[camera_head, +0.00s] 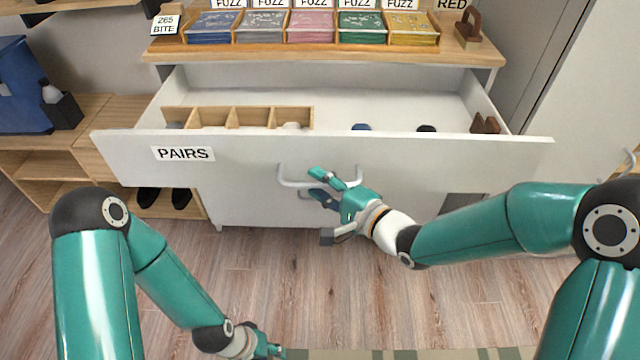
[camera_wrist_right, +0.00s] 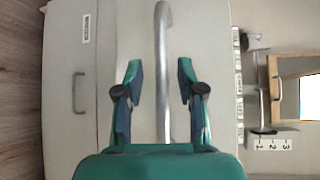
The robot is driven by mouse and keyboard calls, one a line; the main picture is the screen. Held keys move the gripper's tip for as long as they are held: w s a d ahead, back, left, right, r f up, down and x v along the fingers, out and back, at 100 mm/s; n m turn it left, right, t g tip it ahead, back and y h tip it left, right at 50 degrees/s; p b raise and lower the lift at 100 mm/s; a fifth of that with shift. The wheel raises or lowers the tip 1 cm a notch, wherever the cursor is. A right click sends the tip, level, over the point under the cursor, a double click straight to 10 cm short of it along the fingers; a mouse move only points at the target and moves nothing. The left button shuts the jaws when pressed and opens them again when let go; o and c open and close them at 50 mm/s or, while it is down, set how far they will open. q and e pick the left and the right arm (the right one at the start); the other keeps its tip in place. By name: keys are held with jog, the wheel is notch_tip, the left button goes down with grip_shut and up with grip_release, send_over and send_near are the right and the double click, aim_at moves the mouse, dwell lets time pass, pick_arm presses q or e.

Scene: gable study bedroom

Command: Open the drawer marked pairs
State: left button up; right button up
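The drawer marked PAIRS (camera_head: 235,165) stands pulled well out of the white dresser, its inside showing from above. Its label (camera_head: 183,154) is on the left of the front. Its grey bar handle (camera_head: 290,183) is at the middle of the front. My right gripper (camera_head: 322,185) is at this handle. In the right wrist view the handle (camera_wrist_right: 163,70) runs between the two fingers of my right gripper (camera_wrist_right: 160,85), with a gap on each side. The fingers are open. My left gripper (camera_head: 270,350) is low at the bottom edge, away from the drawer; its fingers are unclear.
A wooden divider (camera_head: 230,117) and a few small items lie in the drawer. Labelled trays (camera_head: 310,27) stand on the dresser top (camera_head: 180,52). Another panel with a handle (camera_wrist_right: 76,92) shows in the wrist view. A wooden shelf (camera_head: 100,110) is at left; floor is clear in front.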

jog(key=v, duration=1.2)
jog(key=shift+f, duration=0.1)
notch_tip(320, 180, down, 21)
jog(key=s+d+m+g+h, duration=0.1)
jog(key=s+m+g+h, duration=0.1)
jog(key=g+h, duration=0.15)
jog(key=s+d+f+n+g+h, duration=0.4)
jog(key=s+f+n+g, duration=0.4)
jog(key=s+f, duration=0.5)
notch_tip(320, 180, up, 23)
jog(key=n+p, duration=0.2)
jog(key=p, duration=2)
jog(key=shift+s+n+t+p, duration=0.3)
jog(key=shift+t, duration=0.05)
